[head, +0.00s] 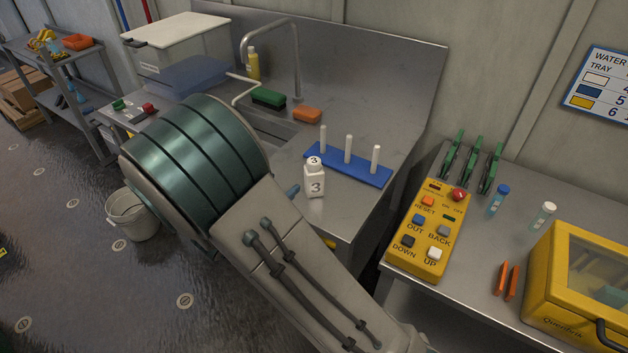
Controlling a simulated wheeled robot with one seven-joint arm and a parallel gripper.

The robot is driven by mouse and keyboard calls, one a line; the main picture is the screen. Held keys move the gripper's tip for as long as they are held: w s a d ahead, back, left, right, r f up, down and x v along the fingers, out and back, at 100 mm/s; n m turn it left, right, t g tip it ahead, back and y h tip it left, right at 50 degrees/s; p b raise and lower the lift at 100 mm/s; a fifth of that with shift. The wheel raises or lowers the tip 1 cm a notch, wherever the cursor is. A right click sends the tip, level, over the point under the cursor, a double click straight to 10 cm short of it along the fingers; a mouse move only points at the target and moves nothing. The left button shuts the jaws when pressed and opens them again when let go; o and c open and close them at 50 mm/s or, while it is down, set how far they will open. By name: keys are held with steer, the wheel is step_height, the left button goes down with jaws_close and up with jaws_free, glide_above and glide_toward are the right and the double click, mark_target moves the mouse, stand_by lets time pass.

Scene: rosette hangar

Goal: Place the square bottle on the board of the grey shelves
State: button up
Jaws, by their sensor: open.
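A white square bottle (314,181) with a white cap, marked 3, stands upright on the steel sink counter, in front of a blue peg rack. The grey shelves (76,88) stand at the far upper left, with an orange tray and yellow items on the top board and a blue item on a lower board. My arm crosses the middle of the view, its edge close to the left of the bottle in the picture. My gripper is not visible, so whether it is near the bottle cannot be seen.
The blue rack (350,166) holds white pegs. A green brush (268,97) and orange sponge (307,115) lie by the sink. A yellow control box (428,235) and yellow case (575,290) stand on the right bench. A bucket (130,216) stands on the otherwise mostly open floor.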

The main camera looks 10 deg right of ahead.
mark_target(310, 167)
steer(key=shift+h, duration=0.3)
steer(key=x, duration=0.4)
steer(key=p+x, duration=0.1)
steer(key=x, duration=0.3)
steer(key=shift+s+d, duration=0.2)
steer(key=shift+d, duration=0.1)
steer(key=shift+s+d+p+x, duration=0.15)
steer(key=shift+p+x, duration=0.35)
steer(key=shift+x, duration=0.85)
steer(key=shift+s+d+p+x, duration=0.15)
steer(key=shift+p+x, duration=0.35)
steer(key=shift+x, duration=0.8)
steer(key=shift+f, duration=0.1)
jaws_close()
